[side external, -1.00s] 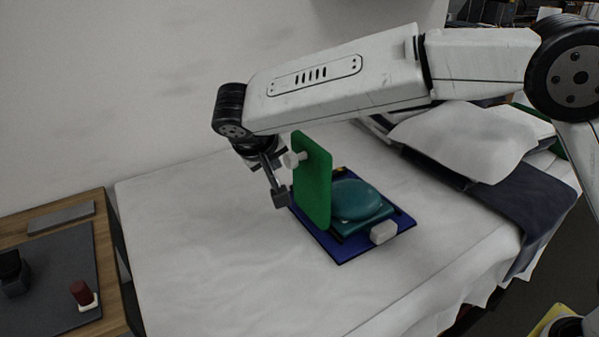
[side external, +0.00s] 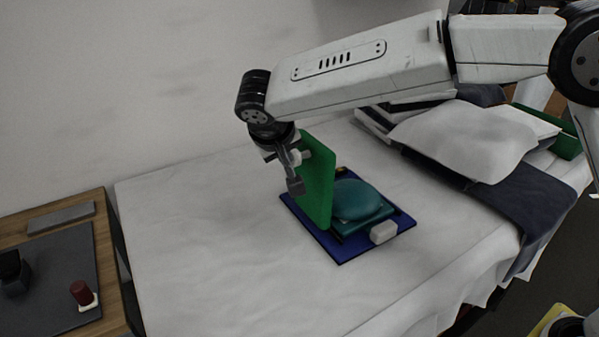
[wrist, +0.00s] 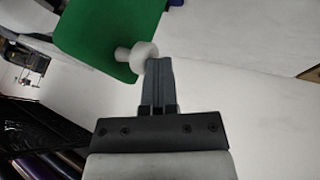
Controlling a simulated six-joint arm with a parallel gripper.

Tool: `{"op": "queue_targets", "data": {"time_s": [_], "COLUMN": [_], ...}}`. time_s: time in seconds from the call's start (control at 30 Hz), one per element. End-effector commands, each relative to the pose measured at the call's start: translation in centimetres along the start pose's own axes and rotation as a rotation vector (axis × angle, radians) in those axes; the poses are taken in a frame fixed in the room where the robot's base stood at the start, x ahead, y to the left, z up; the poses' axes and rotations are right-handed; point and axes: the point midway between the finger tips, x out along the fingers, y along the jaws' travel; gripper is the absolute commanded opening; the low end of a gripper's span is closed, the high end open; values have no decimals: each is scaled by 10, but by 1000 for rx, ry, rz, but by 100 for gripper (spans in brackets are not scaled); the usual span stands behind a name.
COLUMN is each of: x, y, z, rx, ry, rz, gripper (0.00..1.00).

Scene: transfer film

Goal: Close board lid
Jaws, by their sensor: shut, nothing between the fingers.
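The green lid (side external: 319,181) stands raised, close to upright, on the blue board (side external: 345,255) on the bed. Its white knob (side external: 306,155) faces my gripper. My gripper (side external: 296,187) is shut and empty, on the knob side of the lid and very close to it. In the wrist view the shut fingers (wrist: 158,66) reach up beside the white knob (wrist: 138,57) and the green lid (wrist: 110,32); I cannot tell whether they touch. A teal rounded object (side external: 356,199) sits on the board on the lid's other side, partly hidden by the lid. A white block (side external: 384,232) is at the board's near edge.
The white bed (side external: 220,235) is clear left of and in front of the board. A pillow (side external: 460,138) and dark blanket (side external: 500,205) lie to the right. A wooden side table (side external: 105,270) with a dark red item (side external: 82,293) stands at left.

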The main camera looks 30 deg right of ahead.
Motion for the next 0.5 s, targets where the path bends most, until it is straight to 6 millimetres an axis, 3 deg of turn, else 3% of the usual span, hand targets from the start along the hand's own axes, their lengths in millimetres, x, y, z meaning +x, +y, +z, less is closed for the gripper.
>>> {"op": "queue_targets", "data": {"time_s": [0.5], "x": [10], "y": [60], "z": [-6], "rx": [119], "ry": [-46], "rz": [-254], "gripper": [0]}}
